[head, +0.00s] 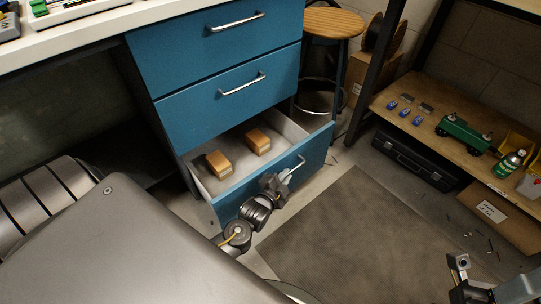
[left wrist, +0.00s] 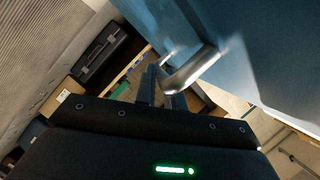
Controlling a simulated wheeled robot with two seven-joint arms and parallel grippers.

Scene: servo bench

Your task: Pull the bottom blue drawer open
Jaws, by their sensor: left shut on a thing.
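The bottom blue drawer (head: 316,154) stands pulled out from the cabinet in the head view, its inside showing. Two small tan boxes (head: 218,164) (head: 258,141) sit in it, apart from each other. My left gripper (head: 283,180) is at the silver bar handle (head: 297,164) on the drawer front, shut on it. In the left wrist view the two dark fingers (left wrist: 162,88) are at the handle (left wrist: 192,70), beside the blue front (left wrist: 225,50). Part of my right gripper (head: 459,264) shows at the lower right, away from the drawer; its jaws are unclear.
Two upper drawers (head: 220,50) (head: 222,104) are shut. A wooden stool (head: 332,23) stands behind the cabinet. A low shelf (head: 420,124) with a green model vehicle (head: 464,136) is at the right, a black case (head: 413,160) under it. The dark floor mat (head: 365,235) is clear.

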